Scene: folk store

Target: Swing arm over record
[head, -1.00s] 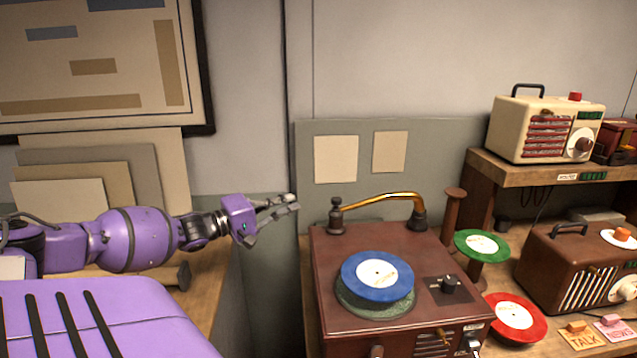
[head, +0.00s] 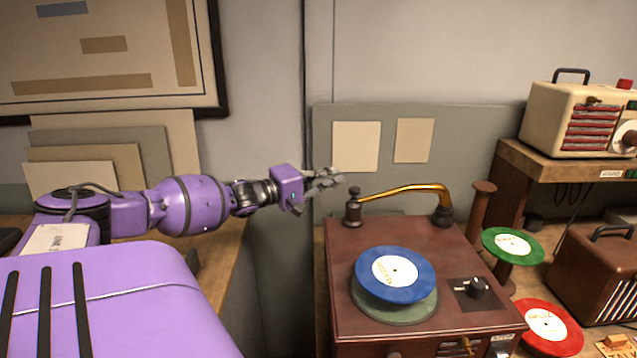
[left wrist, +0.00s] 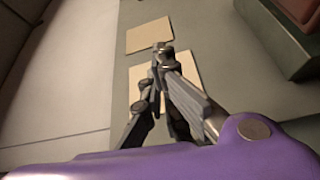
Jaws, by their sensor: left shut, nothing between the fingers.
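The brown record player (head: 345,290) stands right of centre in the head view. A blue record (head: 420,285) with a white label lies on its green platter (head: 392,308). The copper-coloured arm (head: 400,189) runs along the back of the player from a dark post at the back left to a dark head at the back right. It is not over the record. My left gripper (head: 325,181) is shut and empty, in the air just left of the post and apart from it. The same gripper (left wrist: 163,65) shows in the left wrist view, pointing towards the wall. My right gripper is not seen.
A green record (head: 512,245) and a red record (head: 548,325) are to the right of the player. A brown radio (head: 590,270) and a cream radio (head: 555,115) on a shelf stand farther right. Papers (head: 357,146) hang on the wall board behind.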

